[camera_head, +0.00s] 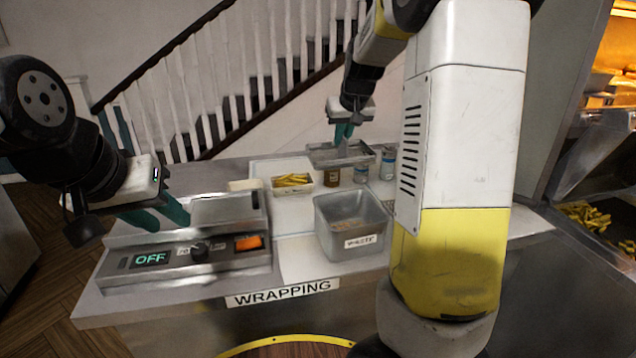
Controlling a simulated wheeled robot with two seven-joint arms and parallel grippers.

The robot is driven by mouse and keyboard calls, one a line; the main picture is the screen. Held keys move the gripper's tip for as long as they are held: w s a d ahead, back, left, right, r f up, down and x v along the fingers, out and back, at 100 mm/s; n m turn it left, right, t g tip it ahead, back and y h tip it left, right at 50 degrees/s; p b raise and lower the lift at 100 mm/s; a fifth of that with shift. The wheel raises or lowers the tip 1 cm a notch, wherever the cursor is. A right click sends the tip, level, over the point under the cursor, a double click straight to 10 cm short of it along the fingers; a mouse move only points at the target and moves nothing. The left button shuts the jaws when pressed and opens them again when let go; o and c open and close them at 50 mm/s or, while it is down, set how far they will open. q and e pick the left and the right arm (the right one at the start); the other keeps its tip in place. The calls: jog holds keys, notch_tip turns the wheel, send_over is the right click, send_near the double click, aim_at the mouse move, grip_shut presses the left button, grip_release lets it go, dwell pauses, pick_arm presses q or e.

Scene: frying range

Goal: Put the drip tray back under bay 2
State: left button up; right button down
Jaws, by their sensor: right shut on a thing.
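The drip tray (325,155), a shallow grey metal tray, is above the far part of the wrapping counter. My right gripper (343,137) is shut on its near-middle part from above, with teal fingers pointing down. The tray looks roughly level; whether it touches anything beneath is hard to tell. My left gripper (168,221) is empty, its teal fingers apart, above the back of the control unit at the left. No bay marked 2 can be made out.
The wrapping counter (300,270) holds a control unit reading OFF (150,259), a waste bin (350,241), a carton of fries (292,183) and several small containers (361,175). A lit station with loose fries (585,215) is at the right edge. My arm hides the middle right.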

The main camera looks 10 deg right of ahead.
notch_tip(320, 180, down, 16)
jog(key=shift+r, duration=0.15)
dwell(0.4)
jog(key=c, duration=1.5)
grip_release()
